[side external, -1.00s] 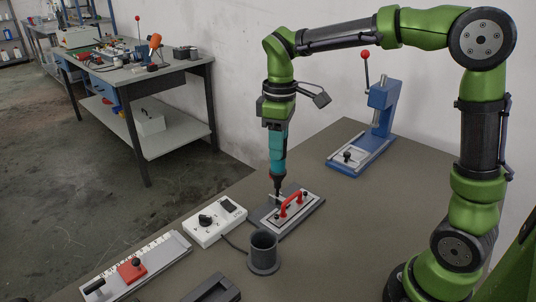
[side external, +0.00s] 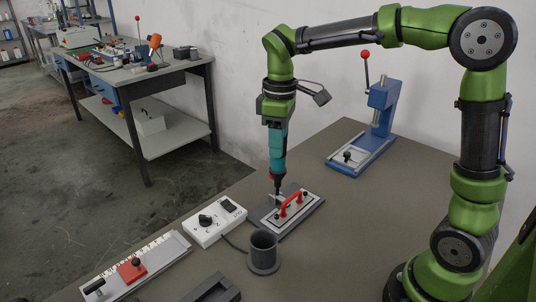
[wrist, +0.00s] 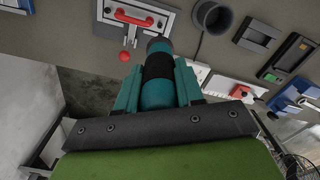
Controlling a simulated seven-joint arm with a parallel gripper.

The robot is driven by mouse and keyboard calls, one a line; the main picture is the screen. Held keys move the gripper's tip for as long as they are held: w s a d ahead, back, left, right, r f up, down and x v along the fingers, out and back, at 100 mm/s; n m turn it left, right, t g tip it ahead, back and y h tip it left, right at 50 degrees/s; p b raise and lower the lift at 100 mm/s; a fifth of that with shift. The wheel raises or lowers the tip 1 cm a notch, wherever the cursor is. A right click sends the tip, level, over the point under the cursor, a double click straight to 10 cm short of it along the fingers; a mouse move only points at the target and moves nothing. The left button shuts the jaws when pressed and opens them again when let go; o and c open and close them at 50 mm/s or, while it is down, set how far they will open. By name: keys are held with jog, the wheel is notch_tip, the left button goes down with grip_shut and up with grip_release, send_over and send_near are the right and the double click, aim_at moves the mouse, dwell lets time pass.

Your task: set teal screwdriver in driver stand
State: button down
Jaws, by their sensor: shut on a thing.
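My gripper (side external: 276,126) is shut on the teal screwdriver (side external: 277,155), which hangs upright with its tip pointing down. The tip is at the back left part of the plate fixture with the red handle (side external: 291,204); I cannot tell whether it touches. In the wrist view the screwdriver (wrist: 158,72) lies between the teal fingers, with a black band around its body. The driver stand seems to be the dark round cup (side external: 263,250) on a flange, in front of the fixture and apart from the screwdriver. It also shows in the wrist view (wrist: 213,17). Its mouth looks empty.
A white control box (side external: 215,221) with a black knob stands left of the fixture, its cable running toward the cup. A slide rail with a red block (side external: 131,270) and a dark tray (side external: 211,289) lie in front. A blue press (side external: 367,130) stands at the back right.

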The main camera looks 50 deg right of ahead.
jog(key=shift+a, duration=0.1)
jog(key=s+a+n, duration=0.6)
jog(key=a, duration=0.5)
notch_tip(320, 180, down, 8)
jog(key=shift+w+d, duration=0.2)
jog(key=shift+w, duration=0.05)
jog(key=shift+f, duration=0.6)
dwell(0.8)
jog(key=shift+c, duration=0.4)
grip_release()
